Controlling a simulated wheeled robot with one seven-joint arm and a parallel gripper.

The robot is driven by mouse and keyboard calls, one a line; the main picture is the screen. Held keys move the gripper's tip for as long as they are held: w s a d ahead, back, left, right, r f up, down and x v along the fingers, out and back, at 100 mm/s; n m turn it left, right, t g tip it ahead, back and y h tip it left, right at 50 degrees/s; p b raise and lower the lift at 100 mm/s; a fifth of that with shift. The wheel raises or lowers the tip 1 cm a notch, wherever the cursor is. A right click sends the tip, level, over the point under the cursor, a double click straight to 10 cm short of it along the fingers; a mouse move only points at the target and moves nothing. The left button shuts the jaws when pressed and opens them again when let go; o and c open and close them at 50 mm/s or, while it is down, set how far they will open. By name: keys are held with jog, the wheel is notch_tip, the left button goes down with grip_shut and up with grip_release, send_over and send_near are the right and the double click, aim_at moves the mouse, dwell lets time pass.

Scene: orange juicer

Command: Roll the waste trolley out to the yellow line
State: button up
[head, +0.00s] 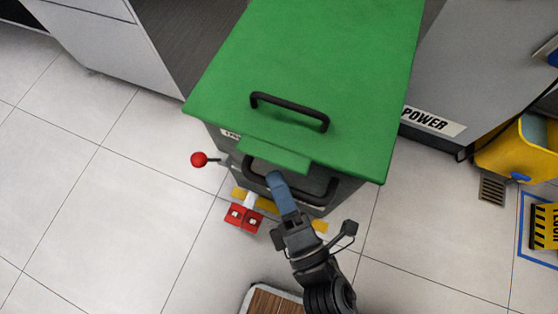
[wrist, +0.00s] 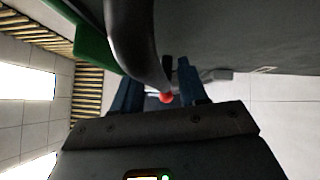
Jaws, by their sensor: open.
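The waste trolley (head: 310,85) has a green lid and a dark grey body and stands upright between grey cabinets. A black handle (head: 290,110) is on the lid and another black handle (head: 315,194) is on its front. My gripper (head: 274,180) is at the front handle, with blue fingers open. In the wrist view, the curved black handle (wrist: 133,40) runs down toward the gap between my fingers (wrist: 158,85); I cannot tell whether it touches either one. A yellow strip (head: 320,226) on the floor shows at the trolley's front, partly hidden by my gripper and the red pads.
A red ball lever (head: 199,159) sticks out at the trolley's left. A yellow bucket (head: 520,150) and a floor drain (head: 492,190) are at the right. The tiled floor at the left is clear.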

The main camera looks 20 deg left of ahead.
jog(key=v, duration=0.7)
jog(key=shift+s+p, duration=0.2)
jog(key=shift+p, duration=0.1)
jog(key=shift+d, duration=0.2)
